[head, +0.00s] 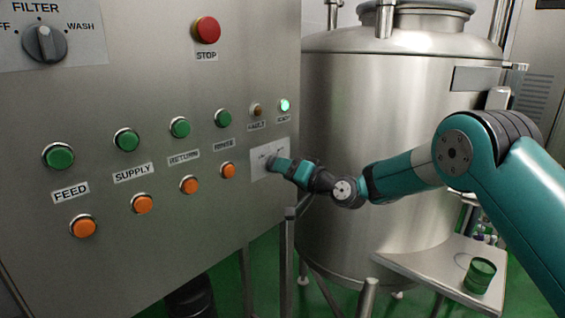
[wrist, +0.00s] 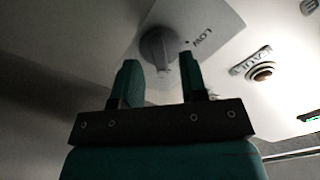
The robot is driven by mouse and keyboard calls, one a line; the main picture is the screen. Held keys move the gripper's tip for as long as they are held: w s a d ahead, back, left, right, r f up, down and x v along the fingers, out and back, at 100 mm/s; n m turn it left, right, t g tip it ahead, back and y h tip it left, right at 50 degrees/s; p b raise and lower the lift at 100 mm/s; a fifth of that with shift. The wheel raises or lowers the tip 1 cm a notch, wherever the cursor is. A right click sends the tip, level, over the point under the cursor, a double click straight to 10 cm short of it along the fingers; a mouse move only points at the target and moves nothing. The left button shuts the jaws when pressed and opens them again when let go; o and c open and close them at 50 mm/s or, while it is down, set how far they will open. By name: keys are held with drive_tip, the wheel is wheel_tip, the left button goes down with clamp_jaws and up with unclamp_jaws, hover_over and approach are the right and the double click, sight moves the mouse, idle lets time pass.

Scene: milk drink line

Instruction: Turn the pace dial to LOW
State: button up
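The pace dial (wrist: 158,45) is a grey round knob on a pale plate (wrist: 203,15) in the wrist view. The word LOW shows on the plate to the right of the knob. My gripper (wrist: 158,62) is open, one finger on each side of the knob in the picture. I see a gap at the left finger; whether the right one touches I cannot tell. In the head view my gripper (head: 275,163) is at the plate (head: 258,168) low on the panel's right side and hides the knob. The dial's exact setting is not clear.
The steel panel (head: 150,100) carries green buttons, orange buttons, a red STOP button (head: 207,30) and the FILTER dial (head: 45,43). The fault lamp (wrist: 262,72) is close to the right of my fingers. A steel tank (head: 390,110) stands behind my arm.

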drive_tip(key=shift+w+a, duration=0.45)
drive_tip(key=shift+a, duration=0.15)
drive_tip(key=shift+c, duration=0.4)
clamp_jaws()
drive_tip(key=shift+f+n+b, duration=0.2)
drive_tip(key=shift+n+b, duration=0.1)
drive_tip(key=shift+b, duration=0.45)
drive_tip(key=shift+w+d+r+n+b, duration=0.1)
drive_tip(key=shift+n+b, duration=4.2)
drive_tip(key=shift+b, duration=1.8)
drive_tip(key=shift+w+r+n+b, duration=0.1)
drive_tip(key=shift+n+b, duration=4.2)
drive_tip(key=shift+b, duration=1.8)
drive_tip(key=shift+s, duration=0.1)
